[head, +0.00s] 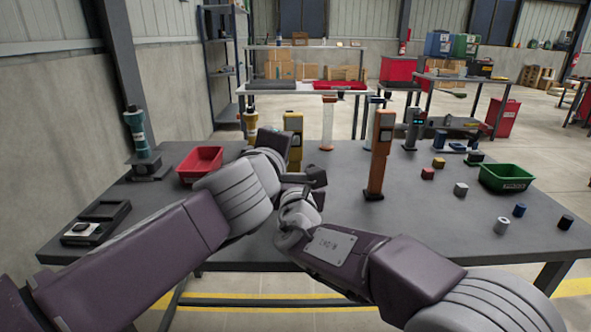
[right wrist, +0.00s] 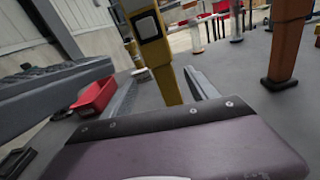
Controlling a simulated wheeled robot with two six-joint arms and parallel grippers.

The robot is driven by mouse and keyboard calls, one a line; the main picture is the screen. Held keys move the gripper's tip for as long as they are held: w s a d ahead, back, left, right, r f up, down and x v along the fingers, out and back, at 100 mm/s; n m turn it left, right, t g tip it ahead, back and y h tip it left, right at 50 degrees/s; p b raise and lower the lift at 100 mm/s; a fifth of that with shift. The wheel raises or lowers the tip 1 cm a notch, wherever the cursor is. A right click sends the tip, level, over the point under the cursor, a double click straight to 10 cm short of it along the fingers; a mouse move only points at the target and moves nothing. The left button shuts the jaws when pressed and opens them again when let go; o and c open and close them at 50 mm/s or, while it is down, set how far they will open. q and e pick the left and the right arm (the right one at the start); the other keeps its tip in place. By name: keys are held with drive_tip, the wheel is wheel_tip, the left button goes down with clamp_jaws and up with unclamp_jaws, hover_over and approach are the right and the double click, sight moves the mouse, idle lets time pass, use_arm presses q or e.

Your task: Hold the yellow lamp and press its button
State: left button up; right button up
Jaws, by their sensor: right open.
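A yellow lamp-like thing (head: 251,120) stands upright at the back of the table, its lower part hidden behind my left arm. Beside it on the right stands a yellow post (head: 293,125) with a dark panel. The post also shows in the right wrist view (right wrist: 166,84), beyond my fingers. I cannot make out a button on the lamp.
A red bin (head: 201,160) and a teal lamp-like thing (head: 138,135) stand left. An orange post (head: 380,150) stands right of my grippers. A green bin (head: 507,178) and several small blocks lie at the right. My two forearms nearly meet at the middle.

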sight(292, 154)
drive_tip(key=shift+s+d+r+n+t+y, duration=0.15)
drive_tip(key=shift+d+r+n+t+y, duration=0.25)
drive_tip(key=shift+r+n, duration=0.45)
drive_tip(key=w, duration=0.6)
drive_tip(key=w+a, duration=0.1)
drive_tip(key=w, duration=0.2)
drive_tip(key=shift+w+f, duration=0.1)
drive_tip(key=shift+f, duration=0.05)
use_arm(q)
drive_tip(key=shift+s, duration=0.1)
use_arm(e)
clamp_jaws()
use_arm(q)
clamp_jaws()
idle(2.8)
